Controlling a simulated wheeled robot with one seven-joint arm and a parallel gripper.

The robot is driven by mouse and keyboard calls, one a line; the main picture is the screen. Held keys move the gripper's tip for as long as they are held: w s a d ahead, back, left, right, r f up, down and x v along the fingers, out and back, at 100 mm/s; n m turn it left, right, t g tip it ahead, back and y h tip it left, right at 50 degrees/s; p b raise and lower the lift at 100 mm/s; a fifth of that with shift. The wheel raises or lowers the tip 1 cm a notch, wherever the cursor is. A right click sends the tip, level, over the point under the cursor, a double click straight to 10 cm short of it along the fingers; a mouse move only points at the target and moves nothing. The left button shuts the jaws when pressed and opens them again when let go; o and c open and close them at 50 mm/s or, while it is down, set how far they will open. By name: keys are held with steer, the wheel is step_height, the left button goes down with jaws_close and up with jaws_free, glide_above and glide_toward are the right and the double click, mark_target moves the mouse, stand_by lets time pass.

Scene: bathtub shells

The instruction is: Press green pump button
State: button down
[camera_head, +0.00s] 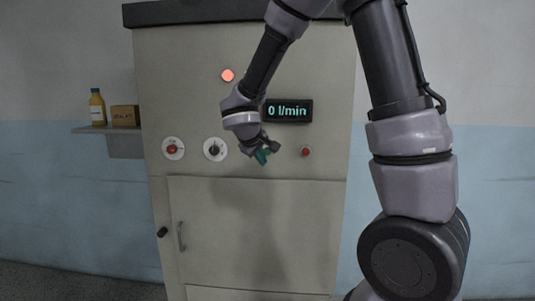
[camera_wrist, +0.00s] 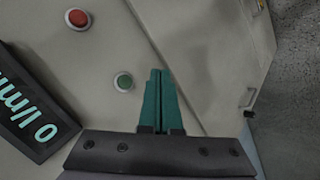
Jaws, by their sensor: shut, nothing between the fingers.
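The green pump button (camera_wrist: 123,82) is a small round button in a pale ring on the cabinet front. In the wrist view it sits just left of my gripper's fingertips, with a gap in the picture; I cannot tell the depth between them. In the head view my arm hides it. My gripper (camera_wrist: 160,72) has teal fingers, closed together and empty. It also shows in the head view (camera_head: 262,156), in front of the cabinet below the display.
The cabinet (camera_head: 260,235) carries a red button (camera_head: 306,152), also in the wrist view (camera_wrist: 78,19), a display (camera_head: 288,110) reading 0 l/min, a lit red lamp (camera_head: 228,75), a black knob (camera_head: 214,149) and a red knob (camera_head: 172,149). A shelf (camera_head: 90,129) holds a bottle (camera_head: 97,108) and a box (camera_head: 125,116).

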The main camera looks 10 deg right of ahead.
steer(key=w+d, duration=0.2)
steer(key=w, duration=0.6)
steer(key=shift+w+d, duration=0.15)
steer(key=shift+d, duration=0.25)
steer(key=shift+w, duration=0.1)
stand_by(1.9)
steer(key=shift+w+d, duration=0.15)
steer(key=shift+w, duration=0.15)
steer(key=shift+w+d, duration=0.1)
steer(key=shift+w, duration=0.3)
stand_by(0.6)
steer(key=shift+s, duration=0.15)
steer(key=shift+s+a, duration=0.25)
steer(key=shift+s, duration=0.4)
steer(key=shift+s+a, duration=0.25)
steer(key=shift+s, duration=0.55)
steer(key=shift+s+a, duration=0.25)
steer(key=shift+s, duration=0.55)
steer(key=shift+s+a, duration=0.25)
steer(key=shift+s, duration=0.55)
